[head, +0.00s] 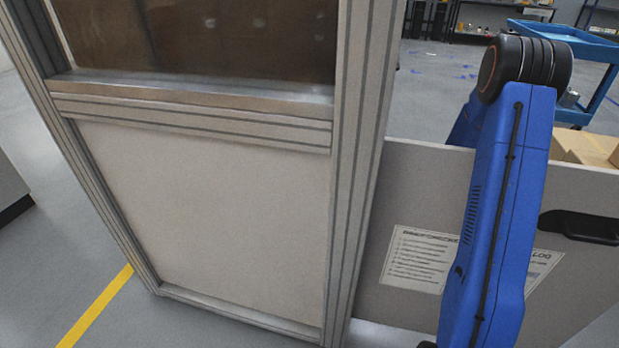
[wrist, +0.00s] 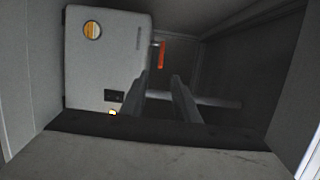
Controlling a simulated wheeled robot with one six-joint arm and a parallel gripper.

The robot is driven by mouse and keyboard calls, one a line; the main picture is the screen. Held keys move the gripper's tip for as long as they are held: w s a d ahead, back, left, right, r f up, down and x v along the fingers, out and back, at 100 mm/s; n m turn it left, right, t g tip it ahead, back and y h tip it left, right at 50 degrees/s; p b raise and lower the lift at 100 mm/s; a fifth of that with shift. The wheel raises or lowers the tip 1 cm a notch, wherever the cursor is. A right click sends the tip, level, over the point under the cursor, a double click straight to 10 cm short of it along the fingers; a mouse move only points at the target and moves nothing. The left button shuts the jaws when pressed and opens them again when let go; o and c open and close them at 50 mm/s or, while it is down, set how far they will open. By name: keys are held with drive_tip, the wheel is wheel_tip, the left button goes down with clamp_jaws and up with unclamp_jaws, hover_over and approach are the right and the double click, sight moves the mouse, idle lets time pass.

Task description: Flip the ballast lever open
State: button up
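In the wrist view, a pale box (wrist: 85,60) stands inside a dim enclosure, with a round amber window and a small dark switch on its face. A short orange-red lever (wrist: 162,54) sits at the box's upper right side and points about straight up and down in the picture. I take it for the ballast lever. My gripper (wrist: 161,80) is open, its two fingers apart with nothing between them. The fingertips show just below the lever in the picture. I cannot tell how far in front of it they are. The head view shows neither the lever nor my gripper.
In the wrist view a grey rod (wrist: 215,99) runs right from the box. Enclosure walls close in on both sides, and a dark ledge (wrist: 150,130) crosses below. In the head view a framed cabinet (head: 200,200) and a low panel (head: 400,190) stand close to my blue arm.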

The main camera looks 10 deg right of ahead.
drive_tip(key=w+a, duration=0.1)
drive_tip(key=a, duration=0.4)
drive_tip(key=w+a, duration=0.1)
drive_tip(key=a, duration=0.5)
drive_tip(key=w+a, duration=0.1)
drive_tip(key=a, duration=0.5)
drive_tip(key=shift+w+a, duration=0.1)
drive_tip(key=shift+a, duration=0.05)
drive_tip(key=shift+c, duration=0.7)
clamp_jaws()
